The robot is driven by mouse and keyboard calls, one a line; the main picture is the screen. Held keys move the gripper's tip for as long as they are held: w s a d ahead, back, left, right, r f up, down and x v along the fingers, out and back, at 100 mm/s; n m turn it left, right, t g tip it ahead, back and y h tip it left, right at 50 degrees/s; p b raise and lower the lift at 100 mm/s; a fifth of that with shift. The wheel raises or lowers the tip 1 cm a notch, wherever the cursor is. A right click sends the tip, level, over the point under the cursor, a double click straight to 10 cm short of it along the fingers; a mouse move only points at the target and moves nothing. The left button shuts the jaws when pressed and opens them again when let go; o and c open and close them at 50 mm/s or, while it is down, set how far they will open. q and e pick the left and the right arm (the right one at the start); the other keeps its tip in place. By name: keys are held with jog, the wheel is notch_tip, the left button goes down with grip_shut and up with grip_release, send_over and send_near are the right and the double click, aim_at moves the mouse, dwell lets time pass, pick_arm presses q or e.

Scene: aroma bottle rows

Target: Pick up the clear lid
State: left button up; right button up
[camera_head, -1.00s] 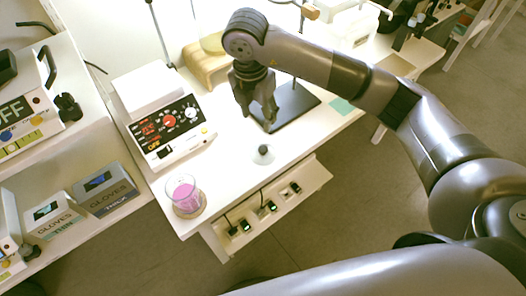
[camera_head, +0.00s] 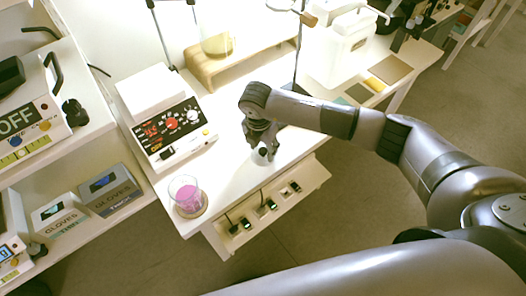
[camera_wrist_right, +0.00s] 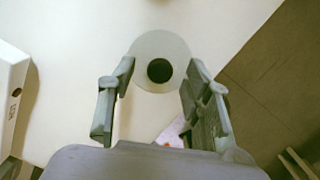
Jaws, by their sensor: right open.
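The clear lid (camera_wrist_right: 145,46) is a round, pale translucent disc with a dark knob at its centre, lying on the white table. In the head view the lid (camera_head: 261,159) is mostly hidden by my right gripper (camera_head: 263,151), which points down at it near the table's front edge. In the right wrist view my right gripper (camera_wrist_right: 161,75) is open, with its fingertips on either side of the lid and nothing clamped. I cannot tell whether the fingers touch it. My left gripper is not in view.
A beaker of pink liquid (camera_head: 187,196) stands on a round coaster at the front left corner. A white device with dials (camera_head: 168,120) is behind it. A wooden stand (camera_head: 215,72) is at the back. Table (camera_head: 228,160) between is clear.

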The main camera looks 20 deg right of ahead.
jog(key=shift+f, duration=0.5)
jog(key=c, duration=1)
jog(key=shift+r, duration=0.15)
jog(key=shift+c, duration=0.2)
